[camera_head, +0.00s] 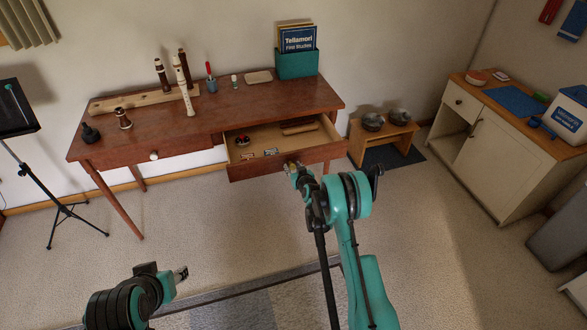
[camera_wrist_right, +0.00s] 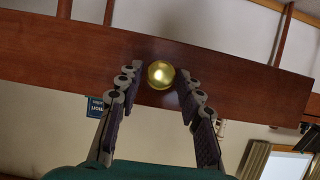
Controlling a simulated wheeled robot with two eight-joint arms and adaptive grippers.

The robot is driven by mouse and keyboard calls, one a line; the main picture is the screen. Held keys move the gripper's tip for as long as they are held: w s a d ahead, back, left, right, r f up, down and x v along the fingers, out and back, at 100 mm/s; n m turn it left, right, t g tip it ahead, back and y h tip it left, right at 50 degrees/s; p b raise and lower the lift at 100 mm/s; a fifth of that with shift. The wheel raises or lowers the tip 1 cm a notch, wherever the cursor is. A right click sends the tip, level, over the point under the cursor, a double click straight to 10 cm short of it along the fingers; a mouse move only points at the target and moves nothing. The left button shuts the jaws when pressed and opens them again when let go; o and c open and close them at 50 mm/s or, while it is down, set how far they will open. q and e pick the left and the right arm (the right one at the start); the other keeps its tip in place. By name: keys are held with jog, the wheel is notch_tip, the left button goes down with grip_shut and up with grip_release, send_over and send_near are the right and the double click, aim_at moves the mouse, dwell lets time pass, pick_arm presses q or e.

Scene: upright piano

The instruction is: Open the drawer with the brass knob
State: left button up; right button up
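The desk's right drawer (camera_head: 255,166) is pulled out, with its inside showing in the head view. Its front also shows in the right wrist view (camera_wrist_right: 232,66), with the round brass knob (camera_wrist_right: 161,74) on it. My right gripper (camera_head: 293,168) is at the drawer front and hides the knob in the head view. In the right wrist view its fingers (camera_wrist_right: 160,84) are spread, one on each side of the knob, with gaps between them and it. My left gripper (camera_head: 181,273) is low at the left, away from the desk; its fingers are too small to judge.
The left drawer has a pale knob (camera_head: 154,156) and is shut. Recorders (camera_head: 185,85) and a teal book box (camera_head: 297,64) stand on the desk (camera_head: 225,101). A low stool with bowls (camera_head: 377,135) and a cabinet (camera_head: 492,160) stand right. A music stand (camera_head: 35,170) is left.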

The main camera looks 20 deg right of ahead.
dwell(0.3)
jog(key=v, duration=0.7)
jog(key=shift+s, duration=0.2)
jog(key=shift+r, duration=0.2)
jog(key=s+a+r+g, duration=0.25)
jog(key=s+r, duration=0.45)
jog(key=r, duration=0.4)
jog(key=s+a+r+g, duration=0.1)
jog(key=s+a+r, duration=0.2)
jog(key=s+r, duration=0.6)
jog(key=s+r+g, duration=0.2)
jog(key=s+g, duration=0.1)
jog(key=s, duration=2.2)
jog(key=shift+a, duration=0.4)
